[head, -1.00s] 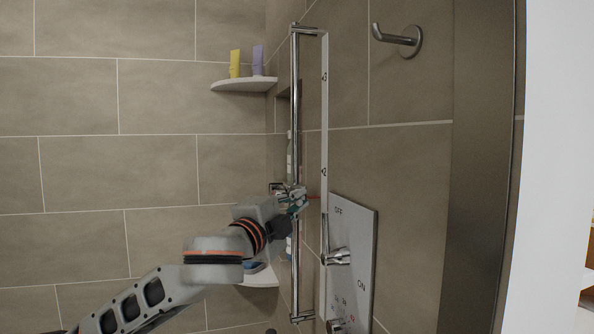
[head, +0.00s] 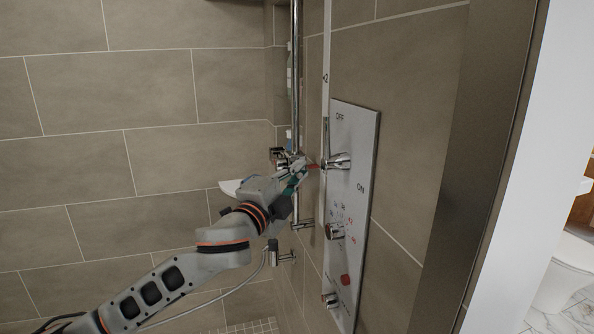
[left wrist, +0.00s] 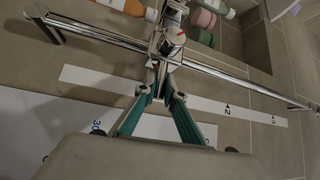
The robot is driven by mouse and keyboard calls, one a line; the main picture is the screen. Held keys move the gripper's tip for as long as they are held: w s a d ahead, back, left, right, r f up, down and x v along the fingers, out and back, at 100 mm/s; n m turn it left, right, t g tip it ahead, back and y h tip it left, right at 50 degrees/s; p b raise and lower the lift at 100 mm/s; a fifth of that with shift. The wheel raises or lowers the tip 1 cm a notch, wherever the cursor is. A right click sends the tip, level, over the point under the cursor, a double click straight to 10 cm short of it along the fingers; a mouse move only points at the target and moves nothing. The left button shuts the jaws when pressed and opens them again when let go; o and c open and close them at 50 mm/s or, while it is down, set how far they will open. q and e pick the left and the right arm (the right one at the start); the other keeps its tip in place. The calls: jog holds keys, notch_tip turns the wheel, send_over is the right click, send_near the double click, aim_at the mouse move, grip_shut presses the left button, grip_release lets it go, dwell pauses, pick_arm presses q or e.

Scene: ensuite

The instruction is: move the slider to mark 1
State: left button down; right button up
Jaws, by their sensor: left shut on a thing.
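The slider (head: 281,158) is a chrome holder on a vertical chrome rail (head: 295,80). Its red pointer (head: 314,166) points at the white scale strip (head: 327,45), well below mark 2 (head: 326,78). I cannot read mark 1 in either view. My left gripper (head: 297,167) is shut on the slider. In the left wrist view, the teal-lined fingers (left wrist: 158,82) close at the slider (left wrist: 172,40), and marks 2 (left wrist: 228,110) and 3 (left wrist: 273,119) lie to the right. My right gripper is not in view.
A control panel (head: 355,190) with a lever (head: 340,160) and knobs sits just right of my gripper. The rail's lower bracket (head: 303,225) and a hose holder (head: 283,258) are below. A corner shelf (head: 230,187) is behind my arm. Bottles (left wrist: 205,17) stand behind the rail.

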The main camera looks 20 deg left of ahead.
pick_arm(q)
jog(key=c, duration=2.1)
grip_release()
jog(key=v, duration=1.2)
notch_tip(320, 180, down, 29)
jog(key=s+d+n+g, duration=0.2)
jog(key=n+g, duration=0.3)
jog(key=n, duration=0.2)
jog(key=s+f+n+g, duration=0.1)
jog(key=s+f+n, duration=0.2)
jog(key=s+f, duration=0.6)
jog(key=s+f+n+g, duration=0.2)
jog(key=s+f+n, duration=0.2)
jog(key=s+f, duration=0.6)
notch_tip(320, 180, down, 5)
jog(key=shift+a+g+y, duration=0.25)
jog(key=shift+g+y, duration=0.05)
